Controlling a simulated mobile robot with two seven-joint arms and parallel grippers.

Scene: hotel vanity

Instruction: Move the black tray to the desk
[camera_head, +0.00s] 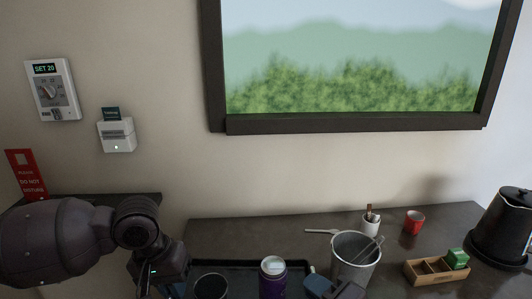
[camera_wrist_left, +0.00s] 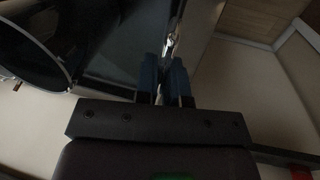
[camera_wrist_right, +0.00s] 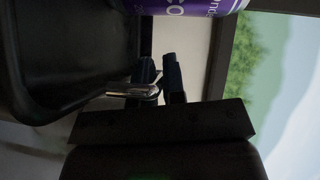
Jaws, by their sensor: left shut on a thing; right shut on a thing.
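The black tray (camera_head: 240,265) is at the bottom of the head view, by the front of the dark desk (camera_head: 280,232); its near part is cut off. It carries a dark round cup (camera_head: 211,287) and a purple container (camera_head: 272,284) with a pale lid. My left gripper (camera_wrist_left: 165,85) is shut on a silver handle (camera_wrist_left: 172,40) at the tray's left end. My right gripper (camera_wrist_right: 160,82) is shut on a silver handle (camera_wrist_right: 135,91) at the right end, near the purple container (camera_wrist_right: 190,5). I cannot tell whether the tray touches the desk.
A metal bucket (camera_head: 355,262) with tongs stands just right of the tray. Behind and right are a white cup (camera_head: 371,224), red mug (camera_head: 414,222), wooden box (camera_head: 430,273) and black kettle (camera_head: 502,230). The desk's back left is clear. A dark shelf (camera_head: 120,199) is at left.

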